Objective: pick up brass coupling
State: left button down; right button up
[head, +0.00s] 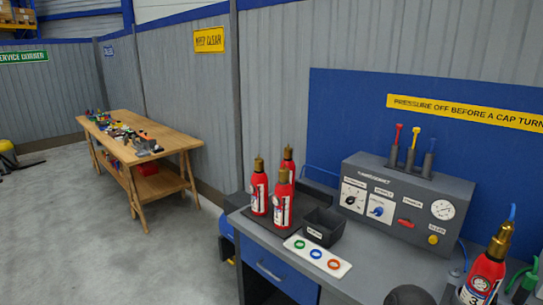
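No separate brass coupling can be made out with certainty. A brass fitting (501,240) tops the red extinguisher (484,279) at the right front of the bench, with a blue hose rising just behind it. Three more red extinguishers (283,205) with brass-coloured tops stand upright on a dark mat at the bench's left end. A small black open bin (324,227) stands beside them; its inside is mostly hidden. Neither of my grippers can be made out in the head view.
The grey bench (350,260) carries a control panel (407,203) at its back and a white plate (317,258) with green, blue and orange rings. A dark rounded shape (408,296) cuts the bottom edge. A cluttered wooden table (172,143) stands far left, with open floor before it.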

aim_at(506, 231)
jog(key=z, duration=1.8)
